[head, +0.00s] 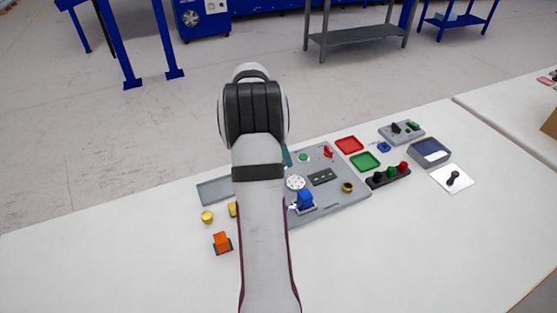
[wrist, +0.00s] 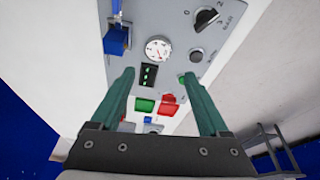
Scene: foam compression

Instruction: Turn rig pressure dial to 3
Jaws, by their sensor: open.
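The rig's pressure dial, a black knob (wrist: 207,19) with printed numbers around it, is on the grey panel at the top right of the wrist view. I cannot tell for sure which number it points at. In the head view my arm hides it. My gripper (wrist: 157,75) is open, its two teal fingers apart with nothing held between them. The dial lies beyond the right fingertip, apart from it. In the head view only a sliver of a teal finger shows beside my arm. A round white gauge (wrist: 158,48) sits left of the dial and also shows in the head view (head: 295,182).
The grey panel (head: 335,200) also carries a green button (head: 303,157), a red switch (head: 328,151), a display (head: 322,177), a blue block (head: 305,199) and a brass ring (head: 347,187). Red (head: 349,145) and green (head: 365,160) trays lie right.

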